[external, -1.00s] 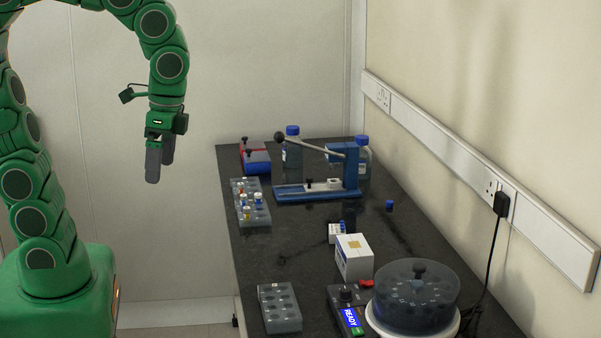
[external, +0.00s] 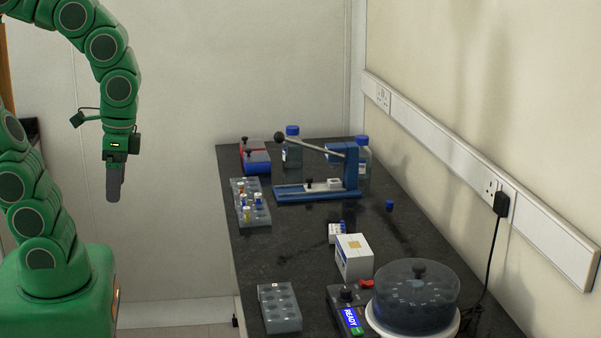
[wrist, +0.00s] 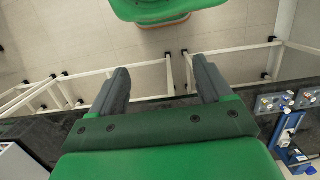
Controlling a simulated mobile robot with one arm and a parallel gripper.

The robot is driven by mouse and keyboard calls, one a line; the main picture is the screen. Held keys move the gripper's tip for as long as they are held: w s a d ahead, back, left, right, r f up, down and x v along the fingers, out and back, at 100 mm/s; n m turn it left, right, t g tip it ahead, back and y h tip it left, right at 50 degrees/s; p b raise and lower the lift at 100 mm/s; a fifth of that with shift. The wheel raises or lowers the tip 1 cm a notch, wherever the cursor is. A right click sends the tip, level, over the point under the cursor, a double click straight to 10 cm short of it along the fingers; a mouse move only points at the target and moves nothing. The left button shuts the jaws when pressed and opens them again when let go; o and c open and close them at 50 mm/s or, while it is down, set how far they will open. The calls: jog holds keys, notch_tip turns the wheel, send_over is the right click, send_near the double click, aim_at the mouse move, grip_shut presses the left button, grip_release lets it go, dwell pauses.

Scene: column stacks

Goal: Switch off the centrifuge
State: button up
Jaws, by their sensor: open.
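The centrifuge (external: 416,304) stands at the near right end of the dark bench, with a smoky round lid and a black knob on top. Its control box (external: 347,309) sits at its left, with a lit display reading READY, a black knob and a red switch (external: 366,284). My gripper (external: 114,196) hangs pointing down in free air left of the bench, well away from the centrifuge. In the wrist view my gripper (wrist: 161,80) has its two fingers apart with nothing between them. The centrifuge does not show in the wrist view.
On the bench (external: 300,240) stand a white box (external: 354,257), an empty grey rack (external: 279,307), a tube rack (external: 250,205), a blue lever press (external: 320,185) and bottles at the back. A black plug and cord (external: 500,205) run down the right wall.

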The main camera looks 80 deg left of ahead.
jog(key=shift+w+r, duration=0.1)
jog(key=shift+w, duration=0.25)
jog(key=shift+c, duration=1.1)
jog(key=w, duration=0.2)
jog(key=w+r, duration=0.1)
jog(key=w, duration=0.1)
jog(key=w+r, duration=0.1)
jog(key=w, duration=0.1)
jog(key=shift+w+d+r, duration=0.1)
jog(key=shift+w+r, duration=0.05)
jog(key=shift+w, duration=0.25)
grip_shut()
jog(key=w+d+r, duration=0.1)
jog(key=w+d, duration=0.1)
jog(key=w, duration=2.1)
jog(key=w+d+f, duration=0.1)
jog(key=w+f, duration=0.5)
jog(key=w, duration=0.6)
jog(key=w+d+f, duration=0.2)
jog(key=w+f, duration=0.4)
jog(key=w, duration=0.6)
jog(key=shift+f+g, duration=0.25)
jog(key=shift+g, duration=0.15)
